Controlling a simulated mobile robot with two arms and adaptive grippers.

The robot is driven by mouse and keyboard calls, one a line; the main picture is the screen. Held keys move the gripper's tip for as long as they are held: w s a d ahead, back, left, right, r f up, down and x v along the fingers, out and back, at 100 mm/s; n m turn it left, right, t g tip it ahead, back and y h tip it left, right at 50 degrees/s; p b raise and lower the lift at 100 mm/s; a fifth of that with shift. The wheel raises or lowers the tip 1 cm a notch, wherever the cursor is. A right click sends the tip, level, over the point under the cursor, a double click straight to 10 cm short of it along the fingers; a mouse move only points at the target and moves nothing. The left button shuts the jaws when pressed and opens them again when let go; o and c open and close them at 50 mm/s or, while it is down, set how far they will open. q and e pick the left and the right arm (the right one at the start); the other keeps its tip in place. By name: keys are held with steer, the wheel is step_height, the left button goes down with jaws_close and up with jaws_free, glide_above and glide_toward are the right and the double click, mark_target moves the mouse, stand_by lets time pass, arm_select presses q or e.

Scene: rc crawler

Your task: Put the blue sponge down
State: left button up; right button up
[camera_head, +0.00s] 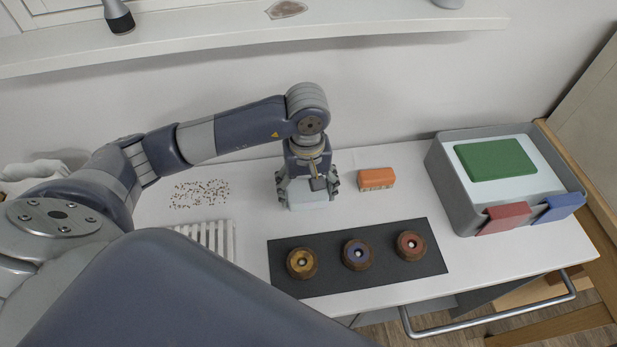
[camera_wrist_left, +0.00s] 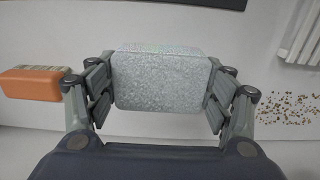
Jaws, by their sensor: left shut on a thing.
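My left gripper (camera_head: 307,184) points down over the white table and is shut on a pale, blue-grey speckled block, the blue sponge (camera_head: 309,198). In the left wrist view the sponge (camera_wrist_left: 162,78) sits between both fingers, its broad pale face toward the camera. The gripper hides part of the sponge in the head view. The sponge is at or very near the table top; I cannot tell whether it touches. My right gripper is not in view.
An orange sponge (camera_head: 376,179) lies just right of the gripper. Brown crumbs (camera_head: 200,193) and a white rack (camera_head: 207,238) are to the left. A dark mat (camera_head: 290,287) with three knobs lies in front. A grey bin (camera_head: 452,191) with coloured cloths stands right.

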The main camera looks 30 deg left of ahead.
mark_target(308, 185)
arm_select(q)
steer(key=w, duration=0.1)
steer(key=w+a, duration=0.1)
steer(key=shift+w+a+p, duration=0.15)
steer(key=shift+w+p, duration=0.15)
steer(key=shift+w, duration=0.1)
steer(key=shift+w+a+f, duration=0.1)
steer(key=shift+w+a, duration=0.05)
steer(key=shift+w, duration=0.05)
steer(key=shift+w+a+f+p, duration=0.1)
steer(key=shift+w+f+p, duration=0.05)
steer(key=shift+w+p, duration=0.15)
step_height(308, 185, down, 2)
steer(key=shift+s+f+p, duration=0.1)
steer(key=shift+f+p, duration=0.15)
steer(key=shift+p, duration=0.5)
steer(key=shift+f, duration=0.55)
steer(key=o, duration=0.9)
steer(key=shift+o, duration=0.2)
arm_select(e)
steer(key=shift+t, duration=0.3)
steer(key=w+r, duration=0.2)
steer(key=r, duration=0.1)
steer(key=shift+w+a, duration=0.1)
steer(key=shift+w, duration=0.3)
